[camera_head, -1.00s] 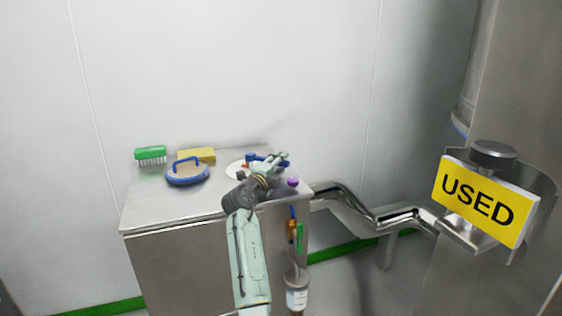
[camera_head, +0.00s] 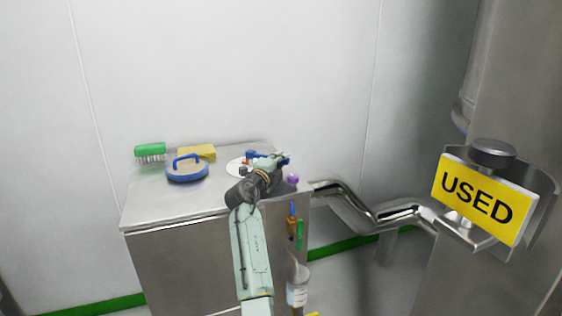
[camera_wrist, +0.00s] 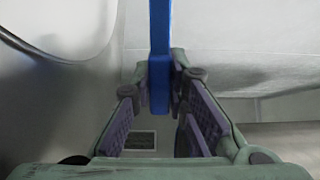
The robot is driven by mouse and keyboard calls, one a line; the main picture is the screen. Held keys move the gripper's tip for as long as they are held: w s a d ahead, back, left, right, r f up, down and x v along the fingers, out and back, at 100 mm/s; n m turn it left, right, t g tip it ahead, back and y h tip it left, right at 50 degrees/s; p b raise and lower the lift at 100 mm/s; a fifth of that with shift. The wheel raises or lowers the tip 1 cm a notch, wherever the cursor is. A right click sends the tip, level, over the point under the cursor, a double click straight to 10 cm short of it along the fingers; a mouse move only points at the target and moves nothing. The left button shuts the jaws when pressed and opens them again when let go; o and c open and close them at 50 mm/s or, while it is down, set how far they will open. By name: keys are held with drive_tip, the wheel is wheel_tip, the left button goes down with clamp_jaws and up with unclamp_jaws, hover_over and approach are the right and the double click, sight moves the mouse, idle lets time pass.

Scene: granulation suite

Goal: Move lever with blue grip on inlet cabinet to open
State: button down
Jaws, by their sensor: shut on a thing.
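The inlet cabinet (camera_head: 175,265) is the steel box with a flat top at centre-left in the head view. My gripper (camera_head: 281,158) is over the right back part of its top. In the wrist view, my gripper's fingers (camera_wrist: 160,78) are shut on the blue grip (camera_wrist: 160,30), which stands as an upright blue bar between the fingertips. In the head view only a bit of blue shows by the fingertips, and my gripper hides most of the lever. The lever's pivot cannot be made out.
A white disc (camera_head: 236,165) with small coloured parts lies beside my gripper. A green brush (camera_head: 150,149), a yellow sponge (camera_head: 205,151) and a blue-handled round pad (camera_head: 187,173) are on the left. A steel pipe (camera_head: 350,205) runs right, towards a yellow USED sign (camera_head: 478,201).

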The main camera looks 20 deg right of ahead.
idle(0.6)
drive_tip(key=b, duration=0.1)
drive_tip(key=g+h+b, duration=0.1)
drive_tip(key=b, duration=0.1)
drive_tip(key=shift+s+a+f+m+b, duration=0.15)
drive_tip(key=shift+a+f+m+b, duration=0.15)
drive_tip(key=shift+a+m, duration=0.1)
drive_tip(key=shift+s+a+r+m+g+h+b, duration=0.1)
drive_tip(key=shift+s+r+m+g+h+b, duration=0.15)
drive_tip(key=shift+b, duration=0.55)
drive_tip(key=c, duration=1.6)
unclamp_jaws()
drive_tip(key=shift+s, duration=0.1)
drive_tip(key=shift+o, duration=0.2)
drive_tip(key=shift+a, duration=0.1)
drive_tip(key=v, duration=1.2)
